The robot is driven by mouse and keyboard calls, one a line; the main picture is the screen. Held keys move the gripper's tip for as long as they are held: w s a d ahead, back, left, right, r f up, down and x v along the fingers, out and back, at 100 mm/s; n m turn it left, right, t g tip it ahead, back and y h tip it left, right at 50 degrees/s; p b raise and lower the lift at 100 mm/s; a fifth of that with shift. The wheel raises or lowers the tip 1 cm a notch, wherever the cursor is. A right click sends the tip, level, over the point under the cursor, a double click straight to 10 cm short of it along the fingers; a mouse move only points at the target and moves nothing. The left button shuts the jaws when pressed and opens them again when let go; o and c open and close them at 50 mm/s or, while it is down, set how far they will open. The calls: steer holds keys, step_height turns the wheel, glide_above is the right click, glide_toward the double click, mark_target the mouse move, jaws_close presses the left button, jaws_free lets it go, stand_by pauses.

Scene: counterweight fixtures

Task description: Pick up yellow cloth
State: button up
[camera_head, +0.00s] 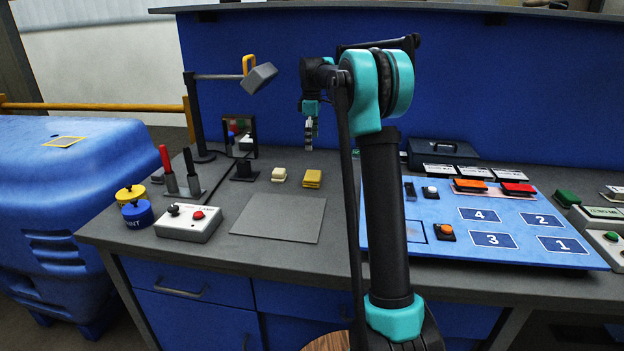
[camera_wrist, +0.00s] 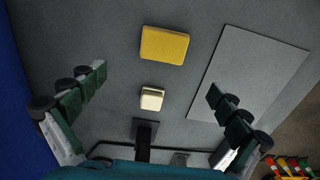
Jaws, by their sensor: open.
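The yellow cloth (camera_head: 312,178) is a small folded yellow block lying flat on the grey bench top. It also shows in the wrist view (camera_wrist: 165,45), near the top centre and beyond the fingertips. My gripper (camera_wrist: 154,82) is open, with its two green fingers spread wide and nothing between them but bench and a small cream block (camera_wrist: 152,98). In the head view my gripper (camera_head: 309,135) hangs above the bench near the cloth, apart from it.
The cream block (camera_head: 279,175) sits just left of the cloth. A flat grey plate (camera_head: 280,219) lies in front. A lamp-like stand (camera_head: 196,115) rises at the left. A blue numbered board (camera_head: 490,225) lies at the right. A blue panel (camera_head: 260,50) stands behind.

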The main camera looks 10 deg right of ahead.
glide_above(311, 175)
steer(key=f, duration=0.7)
steer(key=shift+w+d+f, duration=0.2)
steer(key=shift+w+f, duration=0.15)
steer(key=shift+s+a+f, duration=0.1)
steer(key=shift+s+f, duration=0.05)
steer(key=shift+f, duration=1.2)
steer(key=shift+s+a+f, duration=0.1)
steer(key=shift+f, duration=1.2)
steer(key=c, duration=1.1)
step_height(311, 175, up, 20)
steer(key=shift+r, duration=0.1)
